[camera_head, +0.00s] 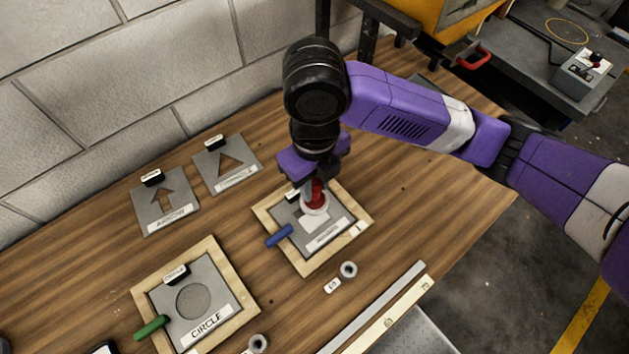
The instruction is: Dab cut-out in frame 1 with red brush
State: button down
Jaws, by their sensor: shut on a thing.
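My gripper (316,177) points down and is shut on the red brush (317,192), held upright. The brush's pale round lower end is over the grey stencil plate in a wooden frame (338,250). A small mark like a 1 shows on this frame's right side. A pale patch of the cut-out (315,224) shows just in front of the brush; the rest is hidden by the brush and gripper. I cannot tell whether the brush touches the surface. A blue handle (279,236) sticks out at the frame's left side.
A second wooden frame (238,306) holds a circle stencil and has a green handle (151,327). An arrow plate (178,211) and a triangle plate (240,172) lie near the wall. Two small grey rings (348,269) (258,343) stand in front.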

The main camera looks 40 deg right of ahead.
jog(key=shift+f+b, duration=0.55)
dwell(0.6)
jog(key=shift+r+p, duration=1.65)
jog(key=shift+r, duration=0.7)
